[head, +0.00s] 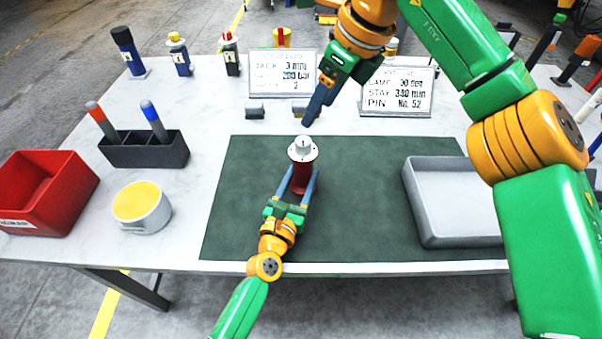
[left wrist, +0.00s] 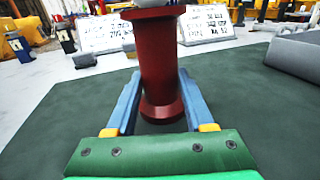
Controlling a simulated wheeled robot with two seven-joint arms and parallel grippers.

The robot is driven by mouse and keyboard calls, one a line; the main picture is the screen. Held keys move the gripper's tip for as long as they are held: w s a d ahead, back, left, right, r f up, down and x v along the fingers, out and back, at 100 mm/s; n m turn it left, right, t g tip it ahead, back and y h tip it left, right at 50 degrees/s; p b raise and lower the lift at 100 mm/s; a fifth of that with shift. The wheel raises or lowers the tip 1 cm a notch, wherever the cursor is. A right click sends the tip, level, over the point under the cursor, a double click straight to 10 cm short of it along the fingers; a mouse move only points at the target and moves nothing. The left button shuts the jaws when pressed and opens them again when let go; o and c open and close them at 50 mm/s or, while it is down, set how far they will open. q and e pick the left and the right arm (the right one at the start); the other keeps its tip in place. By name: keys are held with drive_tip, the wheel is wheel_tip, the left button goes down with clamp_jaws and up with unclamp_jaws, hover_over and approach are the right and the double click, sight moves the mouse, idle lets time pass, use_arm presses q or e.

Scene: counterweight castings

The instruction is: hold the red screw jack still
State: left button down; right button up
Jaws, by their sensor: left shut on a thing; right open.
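The red screw jack (head: 300,178) stands upright on the dark green mat (head: 370,215), with a white collar and a white knob on top. My left gripper (head: 299,180) is shut on its red body from the front, one blue finger on each side. In the left wrist view the red screw jack (left wrist: 160,62) stands between the fingers of my left gripper (left wrist: 158,100), its flared foot on the mat. Its top is cut off there. My right gripper (head: 308,122) is in the air just above and behind the jack's knob, apart from it, open and empty.
A grey tray (head: 425,232) lies at the right of the mat. At left are a red bin (head: 72,195), a yellow-topped white pot (head: 143,226) and a dark holder (head: 150,155) with two markers. The mat's left part is clear.

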drive_tip(key=s+a+r+n+t+y, duration=0.2)
drive_tip(key=s+a+r+n+y, duration=0.4)
drive_tip(key=y, duration=0.5)
drive_tip(key=m+t+h, duration=0.5)
drive_tip(key=m+t, duration=0.1)
drive_tip(key=m, duration=0.3)
approach(306, 143)
drive_tip(key=x, duration=1.1)
